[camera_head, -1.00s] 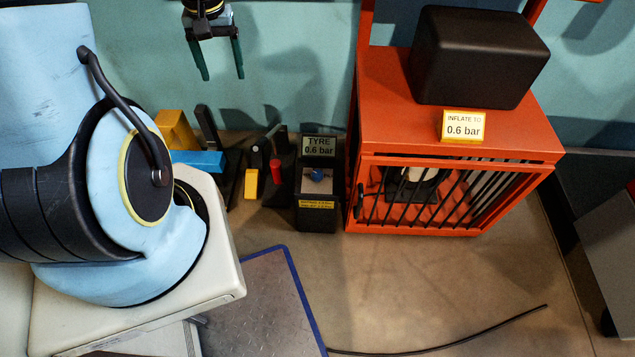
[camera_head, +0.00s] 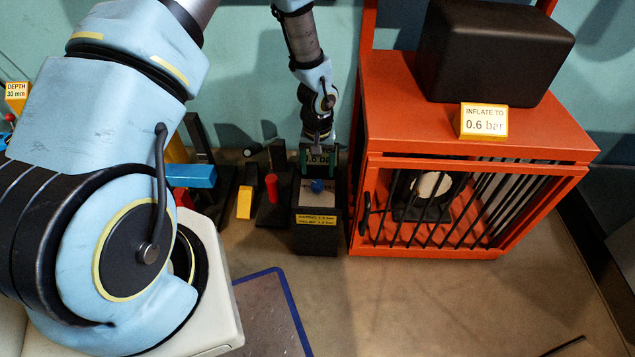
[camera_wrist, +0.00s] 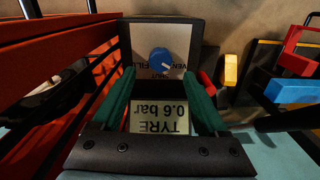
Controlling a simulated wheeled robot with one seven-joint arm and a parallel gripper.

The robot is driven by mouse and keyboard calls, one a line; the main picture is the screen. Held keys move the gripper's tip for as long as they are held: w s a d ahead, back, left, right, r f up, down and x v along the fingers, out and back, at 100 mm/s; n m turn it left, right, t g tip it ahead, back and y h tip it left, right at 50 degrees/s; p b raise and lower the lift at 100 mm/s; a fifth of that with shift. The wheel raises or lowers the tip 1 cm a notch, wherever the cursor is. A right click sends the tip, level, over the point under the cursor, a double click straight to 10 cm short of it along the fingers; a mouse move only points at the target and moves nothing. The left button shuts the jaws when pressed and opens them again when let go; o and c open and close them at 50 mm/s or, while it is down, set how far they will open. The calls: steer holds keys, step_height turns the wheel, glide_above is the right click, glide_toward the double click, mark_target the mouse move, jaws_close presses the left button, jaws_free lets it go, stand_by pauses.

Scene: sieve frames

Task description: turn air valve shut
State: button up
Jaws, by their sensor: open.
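The air valve is a blue knob (camera_head: 317,186) on the sloped face of a dark box (camera_head: 315,240). It also shows in the wrist view (camera_wrist: 160,60), upside down, with the words FILL, VENT and SHUT printed around it, partly covered. A display on the box (camera_wrist: 158,117) reads TYRE 0.6 bar. My gripper (camera_head: 319,163) hangs over the box, pointing down, with its green fingers apart and empty. In the wrist view the fingertips (camera_wrist: 159,76) lie to either side of the display, just short of the knob. I cannot tell whether they touch anything.
An orange cage (camera_head: 470,145) stands close right of the box, with a sign (camera_head: 483,121) reading INFLATE TO 0.6 bar. Red (camera_head: 271,187), yellow (camera_head: 244,202) and blue (camera_head: 190,175) levers stand to the left. The floor in front is open.

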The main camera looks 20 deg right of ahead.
mark_target(317, 183)
step_height(317, 183, down, 5)
steer(key=shift+f+b, duration=0.2)
steer(key=shift+b, duration=0.15)
steer(key=shift+c, duration=0.3)
jaws_close()
